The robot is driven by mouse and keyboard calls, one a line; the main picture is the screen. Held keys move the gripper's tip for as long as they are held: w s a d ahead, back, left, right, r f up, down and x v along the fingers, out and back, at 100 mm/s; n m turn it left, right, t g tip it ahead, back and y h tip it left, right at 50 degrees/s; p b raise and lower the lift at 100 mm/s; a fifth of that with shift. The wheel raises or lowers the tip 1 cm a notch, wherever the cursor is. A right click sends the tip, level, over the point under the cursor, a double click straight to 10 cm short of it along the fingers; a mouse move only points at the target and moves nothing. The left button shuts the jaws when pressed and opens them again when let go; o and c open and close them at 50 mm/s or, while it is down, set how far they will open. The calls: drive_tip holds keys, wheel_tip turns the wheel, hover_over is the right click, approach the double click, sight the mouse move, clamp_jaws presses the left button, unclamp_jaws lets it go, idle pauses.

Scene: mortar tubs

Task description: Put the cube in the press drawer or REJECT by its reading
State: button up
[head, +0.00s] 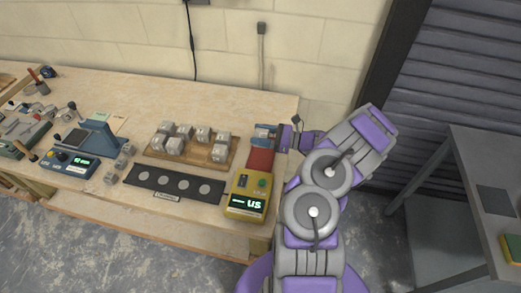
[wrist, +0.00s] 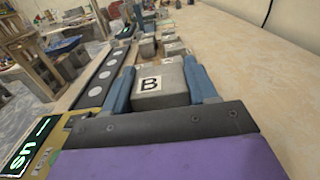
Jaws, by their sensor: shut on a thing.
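My gripper (head: 266,133) is shut on a grey concrete cube (wrist: 161,88) marked with a black B on a white label. In the wrist view its blue fingers (wrist: 157,72) press both sides of the cube. In the head view the cube is mostly hidden by the fingers, beyond the red pad (head: 260,160) of a yellow meter (head: 247,185). The meter's green display shows "us"; I cannot make out a number. No press drawer or REJECT label is readable.
Several lettered cubes stand on a wooden board (head: 190,158) left of my gripper. A black strip with pale discs (head: 174,185) lies in front. A blue device with a green display (head: 75,162) and small cubes are further left. A grey table (head: 485,165) stands right, across a floor gap.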

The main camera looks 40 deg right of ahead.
drive_tip(key=f, duration=0.1)
drive_tip(key=d+f, duration=0.1)
drive_tip(key=f, duration=0.1)
drive_tip(key=shift+d+f+b, duration=0.25)
drive_tip(key=shift+f+b, duration=0.1)
drive_tip(key=shift+f, duration=0.05)
drive_tip(key=f, duration=0.1)
drive_tip(key=a+f, duration=0.1)
drive_tip(key=f, duration=0.1)
drive_tip(key=shift+b, duration=0.4)
drive_tip(key=shift+a+r, duration=0.1)
drive_tip(key=shift+a, duration=0.15)
drive_tip(key=shift+d, duration=0.2)
drive_tip(key=o, duration=1.2)
drive_tip(key=shift+d, duration=0.3)
drive_tip(key=shift+o, duration=0.9)
drive_tip(key=shift+a, duration=0.15)
